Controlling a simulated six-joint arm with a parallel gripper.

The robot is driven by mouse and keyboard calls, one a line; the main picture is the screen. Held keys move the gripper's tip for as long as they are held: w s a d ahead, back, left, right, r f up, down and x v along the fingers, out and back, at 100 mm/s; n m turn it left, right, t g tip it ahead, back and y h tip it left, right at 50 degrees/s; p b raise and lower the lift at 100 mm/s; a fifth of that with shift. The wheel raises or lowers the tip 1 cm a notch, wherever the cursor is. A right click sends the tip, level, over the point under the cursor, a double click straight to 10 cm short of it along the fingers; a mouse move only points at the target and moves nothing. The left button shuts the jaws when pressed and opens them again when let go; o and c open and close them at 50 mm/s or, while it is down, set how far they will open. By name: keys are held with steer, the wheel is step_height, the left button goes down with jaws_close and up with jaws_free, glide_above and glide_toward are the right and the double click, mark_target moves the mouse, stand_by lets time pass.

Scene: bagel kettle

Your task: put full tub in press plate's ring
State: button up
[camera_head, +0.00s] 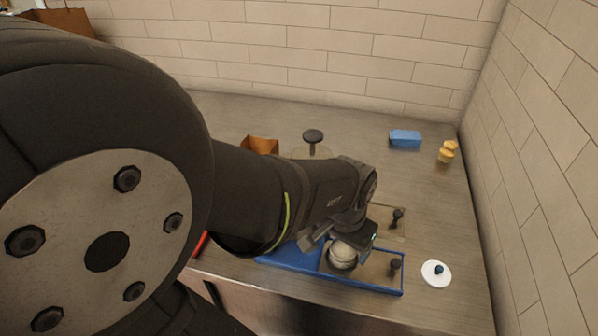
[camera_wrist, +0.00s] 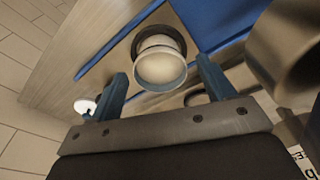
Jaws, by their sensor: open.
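The cream-coloured tub (camera_head: 342,254) is at the front, within the blue-edged tray area. In the wrist view the tub (camera_wrist: 161,68) shows pale, with its round end facing me. A dark ring (camera_wrist: 158,33) shows around its far end; the tub appears to stand in it, though its base is hidden. My gripper (camera_head: 338,234) is just above and behind the tub in the head view. In the wrist view my gripper (camera_wrist: 163,72) is open, one finger on each side of the tub, with visible gaps.
A blue tray rim (camera_head: 372,287) runs along the front, with a black knob (camera_head: 395,264) to the tub's right. Another black knob (camera_head: 397,214) stands behind. A white lid (camera_head: 436,274) lies right. A blue block (camera_head: 405,138) and yellow stack (camera_head: 447,151) stand at the back.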

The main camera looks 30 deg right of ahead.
step_height(320, 180, up, 10)
steer(key=a, duration=0.1)
steer(key=shift+s, duration=0.25)
steer(key=shift+a, duration=0.1)
steer(key=f, duration=0.4)
steer(key=d+f, duration=0.1)
steer(key=f, duration=0.7)
steer(key=shift+w+d, duration=0.15)
steer(key=shift+w, duration=0.1)
steer(key=shift+r, duration=0.85)
